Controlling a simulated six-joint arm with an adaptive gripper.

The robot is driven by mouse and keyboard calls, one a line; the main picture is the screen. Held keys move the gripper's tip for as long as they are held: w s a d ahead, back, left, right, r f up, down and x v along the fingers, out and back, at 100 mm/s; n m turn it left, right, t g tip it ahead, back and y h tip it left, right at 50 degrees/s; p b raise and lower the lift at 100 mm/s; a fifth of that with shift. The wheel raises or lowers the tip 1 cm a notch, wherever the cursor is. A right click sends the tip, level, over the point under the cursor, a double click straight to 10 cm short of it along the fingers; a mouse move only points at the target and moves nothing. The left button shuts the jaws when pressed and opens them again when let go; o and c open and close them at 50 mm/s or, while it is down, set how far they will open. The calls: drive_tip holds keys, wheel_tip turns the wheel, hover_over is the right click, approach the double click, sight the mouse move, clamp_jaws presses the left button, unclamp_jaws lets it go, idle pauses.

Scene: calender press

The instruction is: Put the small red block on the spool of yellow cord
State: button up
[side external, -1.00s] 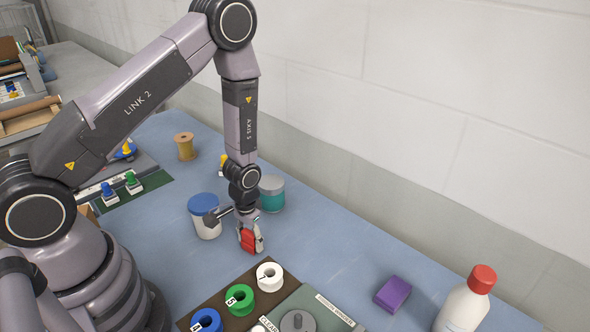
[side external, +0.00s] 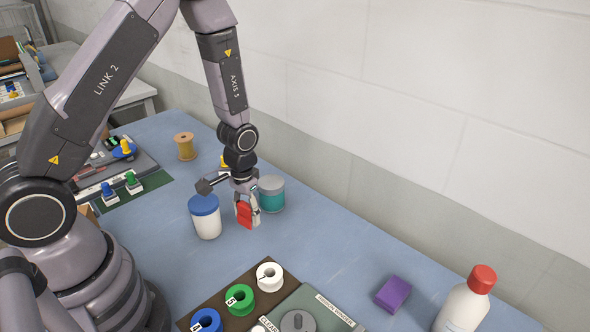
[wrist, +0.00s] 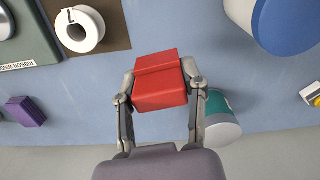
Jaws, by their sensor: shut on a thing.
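My gripper (side external: 246,209) is shut on the small red block (side external: 244,216). The block is held above the blue table, clear of the surface. In the wrist view the red block (wrist: 160,85) sits between the two fingers of my gripper (wrist: 160,82). The spool of yellow cord (side external: 185,147) stands upright toward the back left of the table, well apart from my gripper. It does not show in the wrist view.
A blue-lidded white tub (side external: 206,220) stands just left of my gripper, and a teal-banded jar (side external: 271,195) just right. A yellow object (side external: 223,161) is partly hidden behind my arm. Ribbon rolls (side external: 238,299), a purple block (side external: 392,293) and a red-capped bottle (side external: 465,303) are nearer.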

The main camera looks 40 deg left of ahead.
drive_tip(key=w+a+r+n, duration=0.4)
drive_tip(key=w+a+n, duration=0.1)
drive_tip(key=a, duration=0.6)
drive_tip(key=s+a+r+n, duration=0.1)
drive_tip(key=a+r+n, duration=0.25)
drive_tip(key=a, duration=0.55)
drive_tip(key=s+a+r+n, duration=0.2)
drive_tip(key=a+n, duration=0.2)
drive_tip(key=a, duration=0.5)
drive_tip(key=s+a+r+n, duration=0.1)
drive_tip(key=a+r+n, duration=0.25)
drive_tip(key=a, duration=0.55)
hover_over(184, 137)
drive_tip(key=s, duration=0.1)
drive_tip(key=f, duration=0.8)
drive_tip(key=shift+d+f, duration=0.4)
drive_tip(key=shift+w+a+f, duration=0.45)
drive_tip(key=shift+a+f, duration=0.05)
drive_tip(key=shift+f, duration=1.75)
